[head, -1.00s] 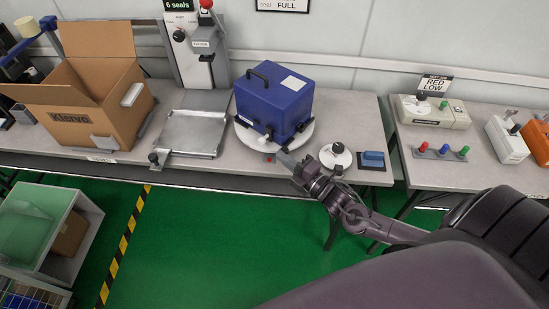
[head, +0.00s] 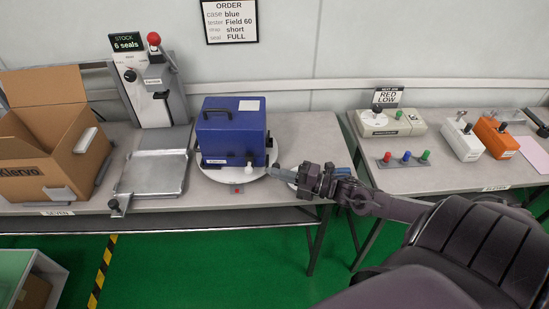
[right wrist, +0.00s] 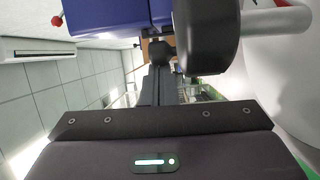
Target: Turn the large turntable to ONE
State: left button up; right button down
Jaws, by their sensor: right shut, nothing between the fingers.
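The large turntable (head: 222,177) is a white disc on the left bench, with a blue case (head: 228,135) standing upright on it. The case has a black handle on top and a white label. A small white knob (head: 248,168) shows at the disc's front right. No position label reading ONE is legible. My left gripper is out of view.
A metal tray fixture (head: 155,172) stands left of the turntable, and an open cardboard box (head: 45,140) further left. My right gripper hides most of a smaller disc beside it. The right bench holds testers (head: 390,122) and coloured buttons (head: 406,157).

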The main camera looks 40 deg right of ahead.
jog(key=shift+w+d, duration=0.15)
jog(key=shift+d, duration=0.55)
